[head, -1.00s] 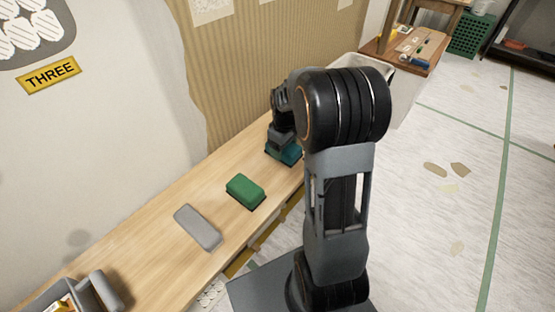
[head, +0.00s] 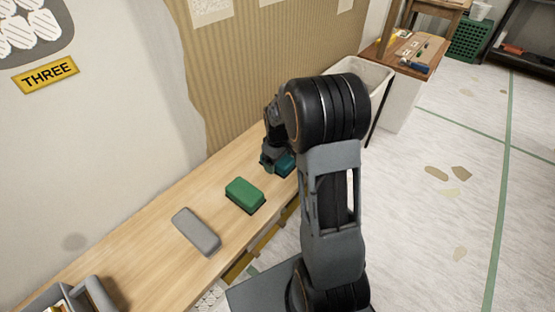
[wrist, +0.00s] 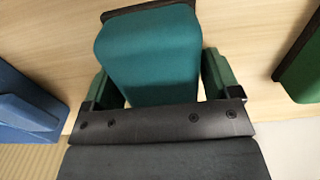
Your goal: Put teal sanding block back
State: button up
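The teal sanding block (head: 285,164) lies on the wooden bench, partly hidden by my gripper in the head view. My gripper (head: 268,160) is low at the block's left side in that view. In the wrist view the teal block (wrist: 150,55) extends forward from between the two green fingers (wrist: 160,85), turned slightly to them. A narrow gap shows at the left finger, while the right finger is very close to the block. The fingers are apart, and no firm hold shows.
A green block (head: 245,194) and a grey block (head: 196,231) lie along the bench (head: 150,240). A blue block (wrist: 28,105) is left of my gripper in the wrist view. A white bin (head: 365,73) stands past the bench's far end. A grey tray (head: 95,292) is at the near end.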

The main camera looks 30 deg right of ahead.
jog(key=shift+o, duration=1.1)
jog(key=shift+r, duration=0.1)
jog(key=shift+f+b, duration=0.3)
jog(key=shift+b, duration=0.1)
notch_tip(320, 180, up, 14)
jog(key=p, duration=0.5)
jog(key=s+a+r+m+t, duration=0.25)
jog(key=s+a, duration=0.25)
jog(key=s, duration=0.3)
jog(key=s+a+r+m+t, duration=0.1)
jog(key=s+a+r+m, duration=0.2)
jog(key=s, duration=0.5)
notch_tip(320, 180, up, 23)
jog(key=a+p, duration=0.1)
jog(key=p, duration=2.2)
jog(key=shift+w+a, duration=0.25)
jog(key=shift+w, duration=0.1)
